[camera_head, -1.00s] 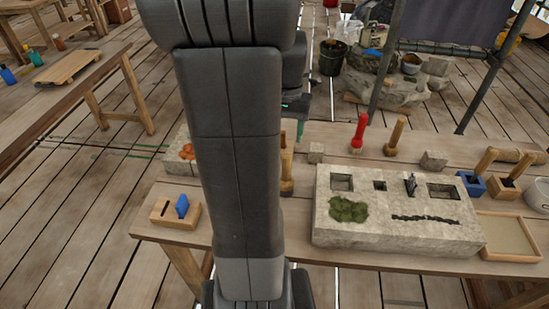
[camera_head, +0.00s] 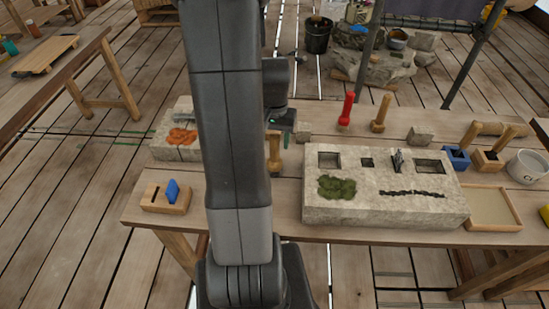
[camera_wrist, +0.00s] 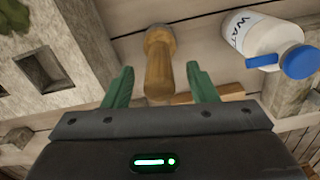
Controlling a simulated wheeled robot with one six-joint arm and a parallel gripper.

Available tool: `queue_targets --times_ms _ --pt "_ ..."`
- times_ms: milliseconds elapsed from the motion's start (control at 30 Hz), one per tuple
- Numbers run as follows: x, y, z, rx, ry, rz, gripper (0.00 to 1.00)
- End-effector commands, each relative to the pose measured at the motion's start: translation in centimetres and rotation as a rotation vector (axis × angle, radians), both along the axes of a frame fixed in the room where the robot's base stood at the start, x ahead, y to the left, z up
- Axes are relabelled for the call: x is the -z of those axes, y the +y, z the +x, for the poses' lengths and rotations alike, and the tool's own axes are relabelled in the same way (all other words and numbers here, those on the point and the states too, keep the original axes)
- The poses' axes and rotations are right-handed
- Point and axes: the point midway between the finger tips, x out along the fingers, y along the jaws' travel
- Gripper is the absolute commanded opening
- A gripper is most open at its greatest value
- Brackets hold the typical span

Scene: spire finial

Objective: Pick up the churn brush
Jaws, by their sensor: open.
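A pale wooden tool with a round handle and a wider end (camera_head: 274,150) stands on the bench just left of the stone block; I cannot tell for sure that it is the churn brush. In the wrist view this wooden tool (camera_wrist: 159,70) lies in line with the gap between my fingers, apart from both. My gripper (camera_head: 285,136) is near the tool's top in the head view. In the wrist view my gripper (camera_wrist: 160,85) has its green fingers wide apart with nothing held. My arm hides part of the bench.
A stone block (camera_head: 385,212) with square holes and moss stands to the right. A red-handled tool (camera_head: 346,110) and a wooden one (camera_head: 381,113) stand behind it. A white bottle with a blue cap (camera_wrist: 262,38) is close to the tool. A slotted wooden block (camera_head: 154,198) sits left.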

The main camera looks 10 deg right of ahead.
Motion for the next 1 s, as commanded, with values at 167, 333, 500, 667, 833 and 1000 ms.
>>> queue_targets --times_ms 167,333,500,667,833,1000 --pt "1.9 -0.1 0.0 0.000 0.002 0.001 0.52" --pt "2.5 -0.1 0.0 0.000 -0.001 0.000 0.52" --pt "2.5 -0.1 0.1 0.000 -0.001 0.000 0.52" --pt "2.5 -0.1 0.1 0.000 -0.001 0.000 0.21" --pt "2.5 -0.1 0.1 0.000 -0.001 0.000 0.00" --pt "2.4 -0.1 0.1 -0.001 -0.002 -0.001 0.00"
